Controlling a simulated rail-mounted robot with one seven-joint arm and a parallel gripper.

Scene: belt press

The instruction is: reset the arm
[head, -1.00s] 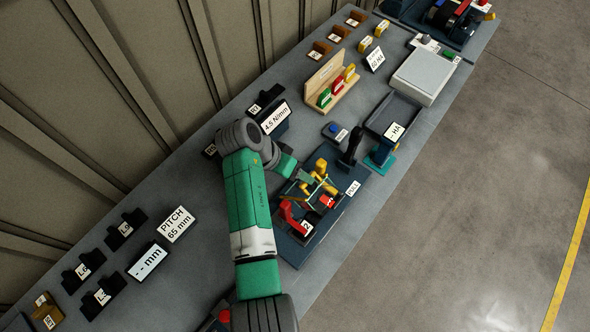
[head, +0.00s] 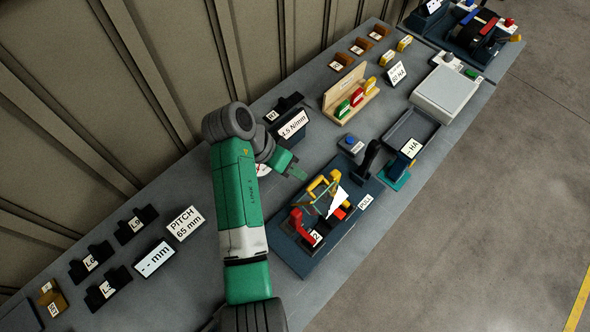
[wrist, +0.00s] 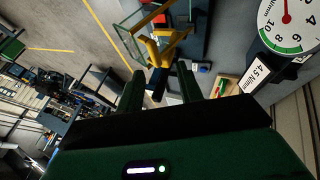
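My gripper (head: 301,174) hangs over the bench, up and left of a blue fixture (head: 290,246) with yellow and red parts. In the wrist view my gripper (wrist: 160,72) has its two dark green fingers apart, with nothing held between them. The yellow part (wrist: 160,48) of the fixture shows beyond the fingertips, apart from them. My green and white arm reaches up from the lower edge of the head view, bent at a grey joint.
A dial gauge (wrist: 288,20) with a "4.5 N/mm" sign (wrist: 262,74) stands close by at right in the wrist view. A wooden rack (head: 343,92), grey scale (head: 446,92) and black cradles (head: 135,223) stand along the bench. The floor at right is clear.

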